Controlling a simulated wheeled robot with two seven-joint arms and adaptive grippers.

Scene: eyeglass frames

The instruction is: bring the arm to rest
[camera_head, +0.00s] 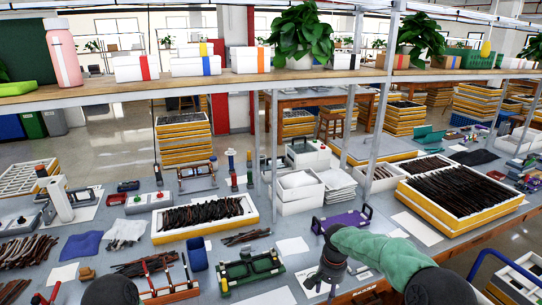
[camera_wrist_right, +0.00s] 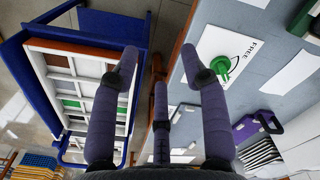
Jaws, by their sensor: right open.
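My right arm comes in from the lower right in the head view, with a green sleeve-like link. Its dark gripper (camera_head: 326,280) hangs over the front part of the workbench (camera_head: 225,262), near the front edge. In the right wrist view the gripper (camera_wrist_right: 160,68) shows its dark fingers spread apart with nothing between them. The bench edge and floor lie below the fingers there. A dark rounded part at the lower left of the head view seems to be my left arm; its gripper is out of sight.
A green rack (camera_head: 250,268), a purple holder (camera_head: 341,220) and a yellow-edged tray of dark frames (camera_head: 245,222) are on the bench. A shelf (camera_head: 200,88) crosses above. A blue-framed cart (camera_wrist_right: 82,12) with a compartment tray stands beside the bench in the wrist view.

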